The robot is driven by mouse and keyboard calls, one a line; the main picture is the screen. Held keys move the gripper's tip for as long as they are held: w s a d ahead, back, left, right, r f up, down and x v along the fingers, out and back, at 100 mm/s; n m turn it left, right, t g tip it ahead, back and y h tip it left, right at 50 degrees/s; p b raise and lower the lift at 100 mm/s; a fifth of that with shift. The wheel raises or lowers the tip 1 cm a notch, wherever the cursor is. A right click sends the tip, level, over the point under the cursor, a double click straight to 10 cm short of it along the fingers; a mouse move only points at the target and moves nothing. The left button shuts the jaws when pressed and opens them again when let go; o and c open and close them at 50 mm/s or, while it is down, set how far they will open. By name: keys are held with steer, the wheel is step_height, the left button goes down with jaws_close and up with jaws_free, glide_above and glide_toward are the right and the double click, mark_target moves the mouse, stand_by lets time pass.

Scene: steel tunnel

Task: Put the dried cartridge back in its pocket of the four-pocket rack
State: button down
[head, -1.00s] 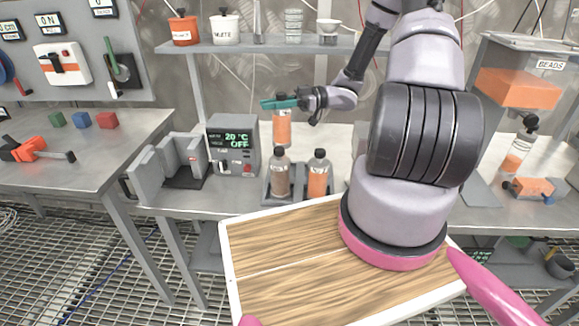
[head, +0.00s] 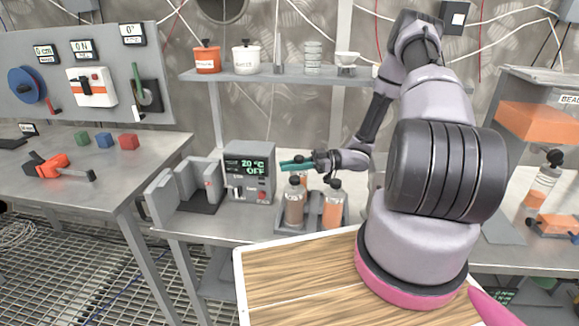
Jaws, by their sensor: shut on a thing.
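The four-pocket rack (head: 313,223) is a dark grey holder on the bench. A brown-grey cartridge (head: 294,207) and an orange cartridge (head: 332,210) with grey caps stand upright in its front pockets. My gripper (head: 297,164), with teal fingers, is just above and behind the brown-grey cartridge. It is shut on another orange cartridge (head: 303,180), mostly hidden behind the brown-grey one. I cannot tell whether its lower end is inside a rear pocket. The rear pockets are hidden.
A heater box (head: 249,172) reading 20 °C OFF and a grey stand (head: 183,192) are left of the rack. A shelf (head: 290,76) with pots and glassware runs above. A bead dispenser (head: 540,125) stands at right.

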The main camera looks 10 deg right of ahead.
steer(key=shift+f, duration=0.1)
steer(key=c, duration=0.8)
jaws_free()
steer(key=shift+c, duration=0.2)
steer(key=shift+d, duration=0.3)
steer(key=d, duration=1.1)
steer(key=shift+d, duration=0.2)
